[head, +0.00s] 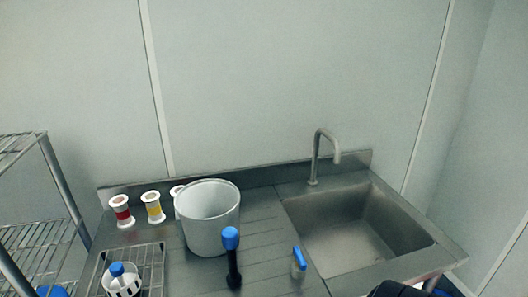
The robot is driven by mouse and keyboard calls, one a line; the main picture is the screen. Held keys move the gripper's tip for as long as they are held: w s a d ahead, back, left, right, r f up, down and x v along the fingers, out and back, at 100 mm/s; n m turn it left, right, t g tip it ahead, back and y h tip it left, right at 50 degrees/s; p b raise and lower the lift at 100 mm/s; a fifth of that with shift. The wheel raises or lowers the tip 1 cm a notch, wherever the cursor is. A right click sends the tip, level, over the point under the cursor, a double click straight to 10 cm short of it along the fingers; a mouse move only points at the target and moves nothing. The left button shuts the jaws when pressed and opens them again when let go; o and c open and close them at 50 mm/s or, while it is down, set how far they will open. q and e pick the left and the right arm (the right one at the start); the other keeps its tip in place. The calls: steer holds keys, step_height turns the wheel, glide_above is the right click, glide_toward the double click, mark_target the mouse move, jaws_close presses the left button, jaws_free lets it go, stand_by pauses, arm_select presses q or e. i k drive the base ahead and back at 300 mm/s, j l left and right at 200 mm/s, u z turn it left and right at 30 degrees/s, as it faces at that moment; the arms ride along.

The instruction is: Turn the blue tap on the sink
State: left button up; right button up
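The steel sink (345,265) is set into the right part of the counter, and its basin looks empty. A curved metal spout (316,158) stands at its back left and bends over the basin. No water is visible coming from it. A small blue lever (298,257) on a pale body stands at the front left of the basin; it looks like the blue tap. It is tilted slightly, and nothing touches it. No gripper fingers show in the head view.
A white bucket (208,232), a blue-topped black tool (232,255) and several spools (153,207) stand left of the sink. A wire rack (152,262) holds a blue-topped white container (122,281). Wire shelving (40,245) is at left. A dark shape (394,289) shows at bottom right.

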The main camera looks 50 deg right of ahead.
mark_target(300, 262)
steer(key=z, duration=1.85)
